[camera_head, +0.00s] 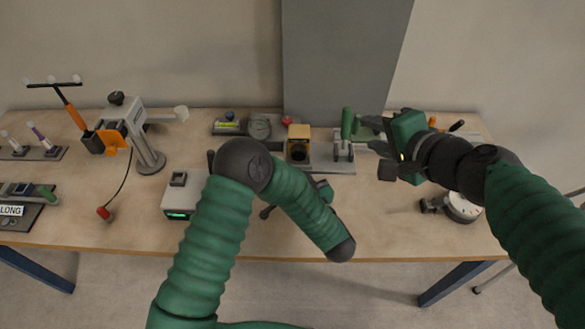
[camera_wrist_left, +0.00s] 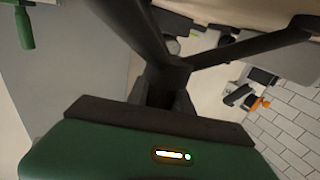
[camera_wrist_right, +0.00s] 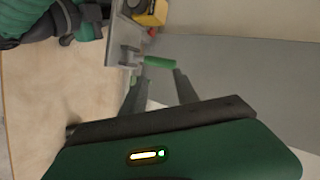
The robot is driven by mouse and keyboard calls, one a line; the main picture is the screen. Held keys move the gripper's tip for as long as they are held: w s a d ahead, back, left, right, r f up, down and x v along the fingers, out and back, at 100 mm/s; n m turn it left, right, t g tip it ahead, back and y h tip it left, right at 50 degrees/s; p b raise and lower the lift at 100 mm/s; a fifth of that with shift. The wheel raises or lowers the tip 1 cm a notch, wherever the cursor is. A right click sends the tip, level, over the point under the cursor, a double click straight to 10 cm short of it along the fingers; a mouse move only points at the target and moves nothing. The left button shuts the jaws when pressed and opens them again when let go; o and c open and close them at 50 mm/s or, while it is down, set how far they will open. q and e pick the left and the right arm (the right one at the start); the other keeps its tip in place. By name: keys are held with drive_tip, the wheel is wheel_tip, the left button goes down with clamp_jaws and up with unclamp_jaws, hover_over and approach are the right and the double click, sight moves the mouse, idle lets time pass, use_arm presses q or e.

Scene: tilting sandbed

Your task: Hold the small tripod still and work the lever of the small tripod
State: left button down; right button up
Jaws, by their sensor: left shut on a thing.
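The small tripod shows in the left wrist view as dark legs (camera_wrist_left: 172,72) spreading from a hub right at my left gripper (camera_wrist_left: 164,98), which is shut on it. In the head view my left forearm hides most of that gripper and tripod; a dark piece (camera_head: 267,212) beside the arm may be a leg. I cannot make out the tripod's lever. My right gripper (camera_head: 371,134) is open and empty above the back right of the table, its fingers apart and close to a green upright handle (camera_head: 346,122). That handle also shows in the right wrist view (camera_wrist_right: 158,62).
A yellow box (camera_head: 299,142) and the green-handled clamp stand on a grey rail (camera_head: 322,167) at the back. A white box with a green display (camera_head: 180,200) lies left of my arm. A round gauge (camera_head: 462,207) lies right.

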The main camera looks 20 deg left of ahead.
drive_tip(key=shift+c, duration=1)
drive_tip(key=shift+w+f, duration=0.1)
drive_tip(key=shift+w, duration=0.3)
drive_tip(key=shift+c, duration=1.1)
drive_tip(key=w+f+g+y, duration=0.1)
drive_tip(key=w, duration=0.2)
drive_tip(key=w+f+g+y, duration=0.1)
drive_tip(key=w+f, duration=0.1)
drive_tip(key=w+f+n+g+y, duration=0.1)
drive_tip(key=w+g, duration=0.1)
drive_tip(key=w, duration=0.1)
drive_tip(key=shift+w+a+f+y, duration=0.2)
drive_tip(key=shift+w+y, duration=0.1)
clamp_jaws()
drive_tip(key=w+d+f+g+y, duration=0.2)
drive_tip(key=d+y, duration=0.2)
drive_tip(key=d, duration=0.1)
drive_tip(key=shift+w+g, duration=0.2)
drive_tip(key=shift+g, duration=0.1)
